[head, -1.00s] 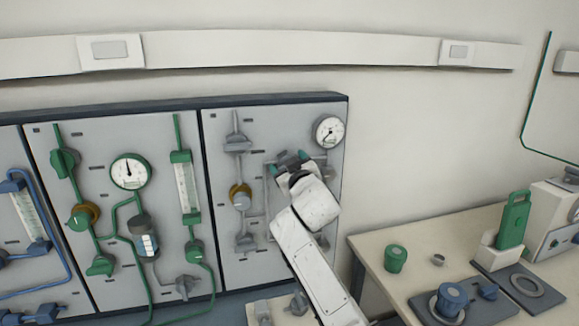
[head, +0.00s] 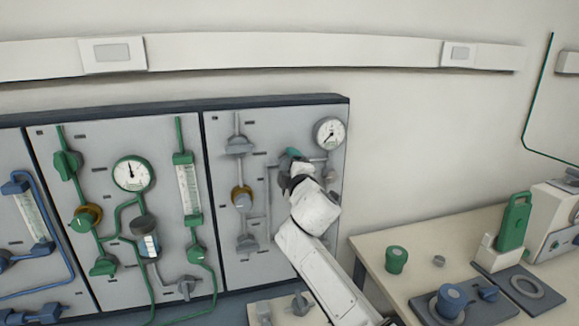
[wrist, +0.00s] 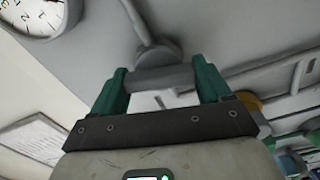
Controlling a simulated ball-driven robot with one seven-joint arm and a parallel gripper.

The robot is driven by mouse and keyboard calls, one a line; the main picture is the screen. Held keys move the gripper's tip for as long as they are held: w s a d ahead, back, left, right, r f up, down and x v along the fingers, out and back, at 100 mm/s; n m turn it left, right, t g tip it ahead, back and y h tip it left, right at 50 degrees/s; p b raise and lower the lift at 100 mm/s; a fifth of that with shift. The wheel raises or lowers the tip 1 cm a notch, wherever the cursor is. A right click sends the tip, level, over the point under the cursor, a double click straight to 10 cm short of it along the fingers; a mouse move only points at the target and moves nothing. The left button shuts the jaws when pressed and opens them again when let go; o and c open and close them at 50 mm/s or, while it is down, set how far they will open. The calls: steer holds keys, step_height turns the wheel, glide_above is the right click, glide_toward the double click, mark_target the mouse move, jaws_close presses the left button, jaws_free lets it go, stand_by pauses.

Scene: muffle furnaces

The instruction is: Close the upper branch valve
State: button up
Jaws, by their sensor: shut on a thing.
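My gripper (head: 293,154) is at the right-hand grey panel (head: 222,180), below and left of the round gauge (head: 330,132). In the wrist view its two green fingers stand on either side of a grey valve handle (wrist: 160,78). The gripper is shut on this handle, a bar reaching from finger to finger. Behind it is a round grey valve body (wrist: 155,53) with a grey pipe (wrist: 136,20) running from it. In the head view my gripper and arm hide the valve.
Left on the same panel are grey valves (head: 239,145) and a brass-coloured fitting (head: 241,197). The green-piped panel (head: 110,135) stands further left. A bench (head: 385,280) at right holds a green jar (head: 396,259) and a blue-lidded pot (head: 450,300).

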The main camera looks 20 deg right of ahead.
steer(key=shift+f+n, duration=0.1)
steer(key=shift+n, duration=1.2)
steer(key=shift+a+p, duration=0.1)
steer(key=shift+p, duration=0.2)
steer(key=o, duration=1)
steer(key=shift+c, duration=0.2)
steer(key=shift+s, duration=0.15)
steer(key=s, duration=1)
steer(key=shift+s, duration=0.25)
